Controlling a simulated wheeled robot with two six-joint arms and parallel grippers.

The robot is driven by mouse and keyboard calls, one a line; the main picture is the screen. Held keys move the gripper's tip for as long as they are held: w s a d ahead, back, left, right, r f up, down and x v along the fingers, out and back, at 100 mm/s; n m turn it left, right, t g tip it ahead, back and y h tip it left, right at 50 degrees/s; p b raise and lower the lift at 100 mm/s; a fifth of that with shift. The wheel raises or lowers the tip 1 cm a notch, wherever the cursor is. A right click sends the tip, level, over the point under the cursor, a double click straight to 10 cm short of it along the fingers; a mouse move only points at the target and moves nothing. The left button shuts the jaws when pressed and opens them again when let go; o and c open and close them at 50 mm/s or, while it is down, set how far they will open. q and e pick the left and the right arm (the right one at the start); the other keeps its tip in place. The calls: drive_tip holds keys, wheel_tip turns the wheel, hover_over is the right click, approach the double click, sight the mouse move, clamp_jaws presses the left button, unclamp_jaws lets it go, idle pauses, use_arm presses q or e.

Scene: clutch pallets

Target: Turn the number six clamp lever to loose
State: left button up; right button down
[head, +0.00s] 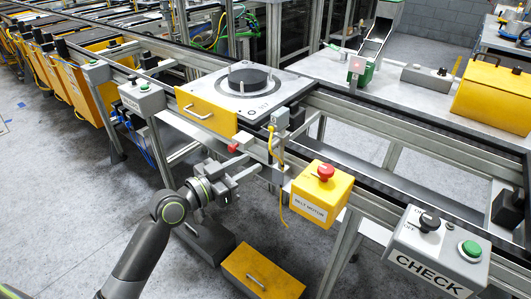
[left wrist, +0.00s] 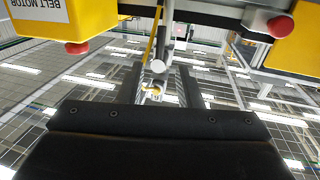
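A lever with a red knob (head: 233,148) sticks out from the rail below the yellow-fronted pallet station (head: 245,95); I take it for the clamp lever. I cannot read a number six or a loose mark beside it. My left gripper (head: 247,168) is just below and in front of the red knob, apart from it. In the left wrist view the red knob (left wrist: 281,24) is at the upper right, outside the fingers. The left gripper's fingers (left wrist: 159,70) stand apart, and a grey round-ended part (left wrist: 157,65) shows between them; contact is unclear. My right gripper is not in view.
The yellow belt motor box (head: 321,194) with a red button is to the right. A grey check box (head: 438,250) is at the lower right. A yellow cable (head: 281,190) hangs near the gripper.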

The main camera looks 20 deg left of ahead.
use_arm(q)
drive_tip(key=x, duration=0.6)
drive_tip(key=shift+p, duration=0.35)
drive_tip(key=shift+w+d, duration=0.1)
clamp_jaws()
